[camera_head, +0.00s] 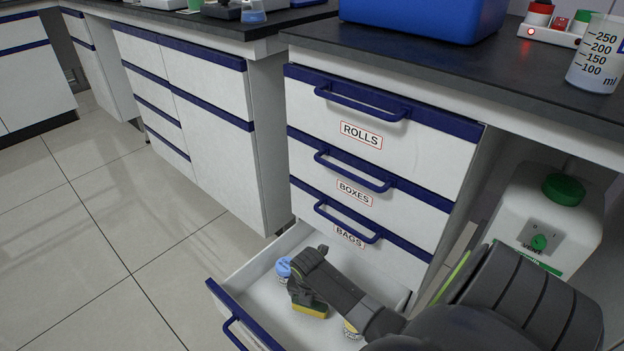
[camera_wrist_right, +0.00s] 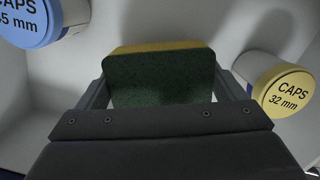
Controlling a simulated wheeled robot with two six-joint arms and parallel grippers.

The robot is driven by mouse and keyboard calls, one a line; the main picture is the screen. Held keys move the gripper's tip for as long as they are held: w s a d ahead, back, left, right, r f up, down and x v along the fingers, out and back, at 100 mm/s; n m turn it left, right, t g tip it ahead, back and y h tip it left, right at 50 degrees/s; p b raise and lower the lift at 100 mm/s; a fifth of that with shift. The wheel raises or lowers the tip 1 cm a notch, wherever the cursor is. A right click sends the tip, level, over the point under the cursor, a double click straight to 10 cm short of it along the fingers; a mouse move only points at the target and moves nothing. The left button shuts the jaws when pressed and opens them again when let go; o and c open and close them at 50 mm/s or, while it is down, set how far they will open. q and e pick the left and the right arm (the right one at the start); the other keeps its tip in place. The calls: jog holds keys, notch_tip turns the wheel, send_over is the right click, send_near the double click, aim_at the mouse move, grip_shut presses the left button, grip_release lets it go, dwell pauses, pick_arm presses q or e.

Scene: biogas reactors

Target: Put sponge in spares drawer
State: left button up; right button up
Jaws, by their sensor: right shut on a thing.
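The sponge (camera_head: 309,309), yellow with a dark green scouring side, is inside the open bottom drawer (camera_head: 235,267). In the right wrist view the sponge (camera_wrist_right: 160,80) sits between the two fingers of my right gripper (camera_wrist_right: 160,95), which is shut on it. In the head view my right arm reaches down into the drawer and partly hides the sponge and the gripper. I cannot tell whether the sponge touches the drawer floor. The open drawer's label is not readable. My left gripper is not in view.
A blue-lidded caps jar (camera_wrist_right: 30,22) stands left of the sponge in the drawer, and a yellow-lidded caps jar (camera_wrist_right: 285,90) is on its right. Shut drawers labelled ROLLS, BOXES and BAGS (camera_head: 350,236) are above. A white container with a green cap (camera_head: 564,188) stands at the right.

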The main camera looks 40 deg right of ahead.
notch_tip(320, 180, down, 3)
jog(key=shift+f+b, duration=0.1)
jog(key=shift+b, duration=0.7)
jog(key=o, duration=0.7)
